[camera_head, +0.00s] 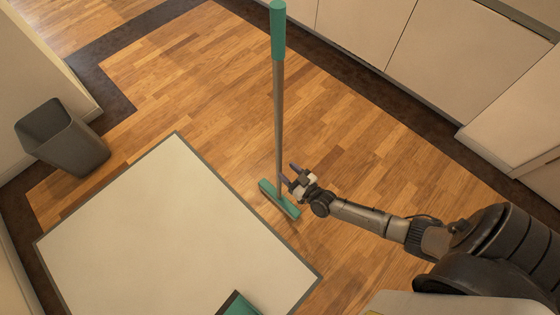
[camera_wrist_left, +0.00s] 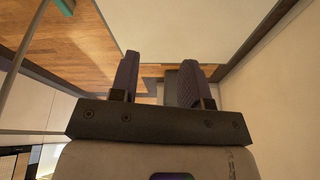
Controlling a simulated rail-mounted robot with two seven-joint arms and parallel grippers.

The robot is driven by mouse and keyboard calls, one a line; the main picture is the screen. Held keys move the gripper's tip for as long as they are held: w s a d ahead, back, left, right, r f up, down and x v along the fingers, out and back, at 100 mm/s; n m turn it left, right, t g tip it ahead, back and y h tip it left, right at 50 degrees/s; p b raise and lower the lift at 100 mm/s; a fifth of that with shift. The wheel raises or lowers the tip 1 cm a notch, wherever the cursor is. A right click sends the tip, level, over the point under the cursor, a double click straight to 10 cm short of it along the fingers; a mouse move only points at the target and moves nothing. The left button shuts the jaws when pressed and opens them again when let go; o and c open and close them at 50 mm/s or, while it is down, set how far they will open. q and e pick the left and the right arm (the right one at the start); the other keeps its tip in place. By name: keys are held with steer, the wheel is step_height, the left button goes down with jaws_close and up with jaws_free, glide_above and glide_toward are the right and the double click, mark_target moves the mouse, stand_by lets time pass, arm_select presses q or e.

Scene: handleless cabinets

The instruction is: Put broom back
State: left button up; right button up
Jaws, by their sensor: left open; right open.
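The broom (camera_head: 278,110) stands upright on the wooden floor in the head view, with a green grip at the top, a thin grey pole and a green head (camera_head: 280,199) at the bottom. My right gripper (camera_head: 289,174) is open close to the right of the lower pole, just above the head. I cannot tell whether its fingers touch the pole. My left gripper (camera_wrist_left: 159,70) is open and empty in the left wrist view; it does not show in the head view. A grey pole with a green part (camera_wrist_left: 65,6) crosses that view's upper left, probably the broom.
A pale mat with a grey border (camera_head: 160,220) lies left of the broom. A dark bin (camera_head: 62,138) stands at the left wall. A green object (camera_head: 238,304) shows at the bottom edge. Handleless cabinets (camera_head: 455,60) line the right. The floor behind the broom is clear.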

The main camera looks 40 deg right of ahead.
steer(key=s+p, duration=0.2)
steer(key=s, duration=0.4)
steer(key=s+a+r+n+g+y, duration=0.2)
steer(key=a+r+g, duration=0.15)
steer(key=a, duration=0.25)
steer(key=s+a+r+n+g+y, duration=0.1)
steer(key=a+r+g+y, duration=0.1)
steer(key=a+g, duration=0.35)
steer(key=s+d+r+g+h, duration=0.1)
steer(key=s+r+g+h, duration=0.1)
steer(key=s+r, duration=0.2)
steer(key=s+d+r+m+g+h, duration=0.1)
steer(key=s+d+r+g+h, duration=0.1)
steer(key=s+r, duration=0.3)
steer(key=s+g, duration=0.1)
steer(key=s, duration=0.2)
steer(key=shift+d+r+m+h, duration=0.15)
steer(key=shift+d+m+h, duration=0.15)
steer(key=shift+h, duration=0.1)
